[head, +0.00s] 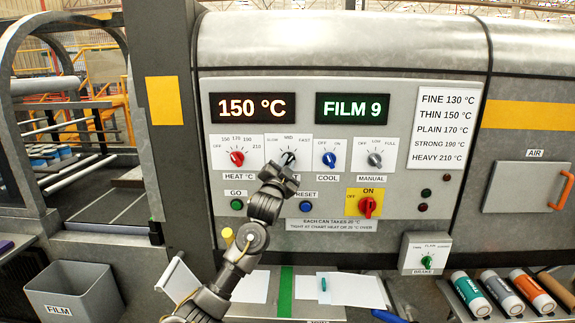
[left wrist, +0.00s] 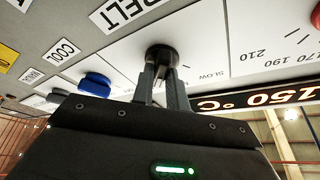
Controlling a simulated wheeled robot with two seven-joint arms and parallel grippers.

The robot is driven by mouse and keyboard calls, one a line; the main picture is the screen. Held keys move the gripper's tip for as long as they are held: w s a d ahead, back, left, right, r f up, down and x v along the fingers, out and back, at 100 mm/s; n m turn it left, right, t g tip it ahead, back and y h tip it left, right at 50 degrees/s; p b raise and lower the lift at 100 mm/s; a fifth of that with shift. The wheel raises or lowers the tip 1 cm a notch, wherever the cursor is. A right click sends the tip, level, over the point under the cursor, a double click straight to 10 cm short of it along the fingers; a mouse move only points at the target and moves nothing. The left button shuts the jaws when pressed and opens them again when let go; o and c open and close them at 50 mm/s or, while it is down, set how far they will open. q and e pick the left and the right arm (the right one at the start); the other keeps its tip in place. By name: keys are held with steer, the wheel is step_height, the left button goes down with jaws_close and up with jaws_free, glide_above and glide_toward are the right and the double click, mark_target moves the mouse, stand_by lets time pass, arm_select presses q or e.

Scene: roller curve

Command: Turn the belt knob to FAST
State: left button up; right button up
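The belt knob (head: 289,158) is black and sits on a white plate marked SLOW, MID and FAST, between the red heat knob (head: 237,158) and the blue cool knob (head: 329,158). My left gripper (head: 287,170) is right in front of it and covers its lower part and label. In the left wrist view the two dark fingers (left wrist: 161,88) reach the black knob (left wrist: 161,56) and close on its grip, with a narrow gap between them. The word BELT shows above the knob there, upside down. The knob's pointer direction is hard to tell. My right gripper is out of view.
Displays read 150 °C (head: 252,106) and FILM 9 (head: 352,107). A grey manual knob (head: 375,159), a red-and-yellow ON switch (head: 367,206) and a green brake knob (head: 427,260) are nearby. Several cans (head: 470,294) lie at the lower right. A grey FILM bin (head: 75,292) stands lower left.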

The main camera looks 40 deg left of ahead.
arm_select(q)
steer(key=o, duration=0.4)
steer(key=shift+s+d+f, duration=0.1)
steer(key=shift+s+f, duration=0.05)
steer(key=shift+b+v, duration=2.3)
steer(key=shift+v, duration=2.85)
